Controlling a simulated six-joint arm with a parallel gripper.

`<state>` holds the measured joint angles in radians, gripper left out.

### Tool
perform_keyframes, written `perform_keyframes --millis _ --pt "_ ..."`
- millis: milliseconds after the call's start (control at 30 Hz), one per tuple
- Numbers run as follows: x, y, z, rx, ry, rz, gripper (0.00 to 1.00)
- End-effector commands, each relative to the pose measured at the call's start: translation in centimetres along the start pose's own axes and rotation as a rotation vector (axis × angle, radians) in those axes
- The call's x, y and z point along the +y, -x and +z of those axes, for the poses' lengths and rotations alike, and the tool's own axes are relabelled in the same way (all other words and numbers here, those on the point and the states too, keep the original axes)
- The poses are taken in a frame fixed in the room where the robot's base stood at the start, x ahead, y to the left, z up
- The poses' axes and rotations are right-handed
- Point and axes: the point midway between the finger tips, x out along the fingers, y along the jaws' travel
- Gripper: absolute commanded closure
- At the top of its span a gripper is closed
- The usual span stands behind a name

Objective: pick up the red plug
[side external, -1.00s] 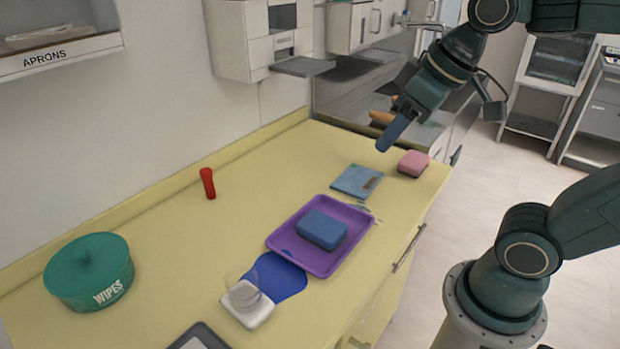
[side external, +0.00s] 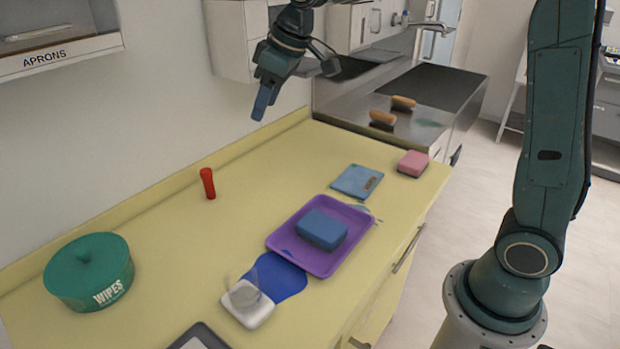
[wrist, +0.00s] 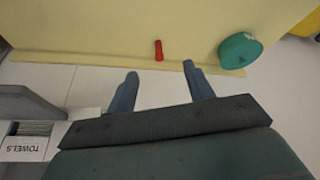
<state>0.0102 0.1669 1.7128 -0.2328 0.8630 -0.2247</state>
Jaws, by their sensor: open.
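The red plug (side external: 208,183) stands upright on the yellow counter (side external: 160,240), near its back edge by the wall. It also shows in the wrist view (wrist: 158,50), ahead of the fingertips and between their lines. My gripper (side external: 262,112) is in the air above the back of the counter, up and to the right of the plug in the side view. In the wrist view my gripper (wrist: 160,70) has its two blue fingers apart with nothing between them. It is clear of the plug.
A green wipes tub (side external: 88,272) stands left of the plug. A purple tray (side external: 282,243) holds a blue block (side external: 321,230). A white device (side external: 247,304), a blue packet (side external: 357,181) and a pink block (side external: 413,163) lie on the counter. The counter around the plug is clear.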

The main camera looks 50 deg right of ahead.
Motion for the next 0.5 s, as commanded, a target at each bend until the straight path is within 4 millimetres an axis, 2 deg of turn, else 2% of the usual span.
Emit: perform_keyframes --millis 200,500 --pt "1.5 -4.7 -3.4 -0.011 0.064 -0.035 0.48" --pt "3.0 -11.5 -6.7 -0.017 0.149 -0.080 0.48"
